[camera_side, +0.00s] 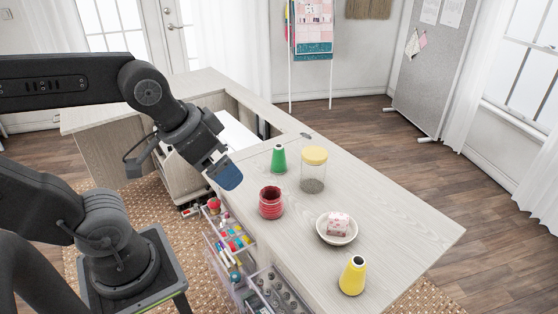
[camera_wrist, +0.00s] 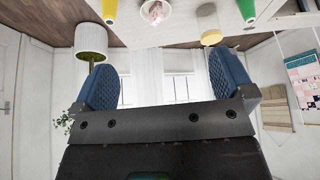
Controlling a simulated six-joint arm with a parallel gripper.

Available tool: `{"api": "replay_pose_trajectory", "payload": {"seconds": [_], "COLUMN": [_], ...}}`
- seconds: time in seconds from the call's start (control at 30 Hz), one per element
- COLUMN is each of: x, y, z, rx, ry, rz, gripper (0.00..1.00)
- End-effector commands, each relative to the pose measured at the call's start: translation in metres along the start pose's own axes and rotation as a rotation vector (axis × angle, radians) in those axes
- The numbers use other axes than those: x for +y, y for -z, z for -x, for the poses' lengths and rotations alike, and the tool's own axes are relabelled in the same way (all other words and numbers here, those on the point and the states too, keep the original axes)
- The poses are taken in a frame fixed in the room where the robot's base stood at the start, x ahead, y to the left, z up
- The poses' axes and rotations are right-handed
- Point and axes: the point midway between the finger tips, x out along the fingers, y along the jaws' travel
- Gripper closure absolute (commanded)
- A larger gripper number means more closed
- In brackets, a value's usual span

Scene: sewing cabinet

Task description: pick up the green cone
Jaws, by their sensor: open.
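The green cone (camera_side: 279,159) stands upright on the pale wooden cabinet top (camera_side: 400,222), left of a glass jar. In the wrist view the green cone (camera_wrist: 246,9) shows at the top edge, right of centre, partly cut off. My gripper (camera_side: 228,176) is to the left of the cone in the side view, above the cabinet's left edge and apart from the cone. In the wrist view my gripper (camera_wrist: 160,85) has its two blue fingers wide apart with nothing between them.
A glass jar with a yellow lid (camera_side: 314,157) stands close right of the cone. A red ribbed jar (camera_side: 271,203) stands in front of it. Open drawers (camera_side: 237,240) hold sewing supplies.

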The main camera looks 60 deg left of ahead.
Motion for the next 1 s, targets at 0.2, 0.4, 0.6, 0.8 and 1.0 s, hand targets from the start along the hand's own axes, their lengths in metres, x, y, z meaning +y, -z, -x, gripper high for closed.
{"api": "replay_pose_trajectory", "payload": {"seconds": [0.2, 0.4, 0.6, 0.8, 1.0], "x": [0.000, 0.000, 0.000, 0.000, -0.016], "y": [0.000, 0.000, 0.000, 0.001, 0.032], "z": [0.000, 0.000, 0.000, 0.000, -0.010], "rx": [0.000, 0.000, 0.000, 0.000, -0.013], "ry": [0.000, 0.000, 0.000, 0.002, 0.060], "rz": [0.000, 0.000, 0.000, 0.002, 0.090], "gripper": [0.00, 0.03, 0.20, 0.20, 0.20]}}
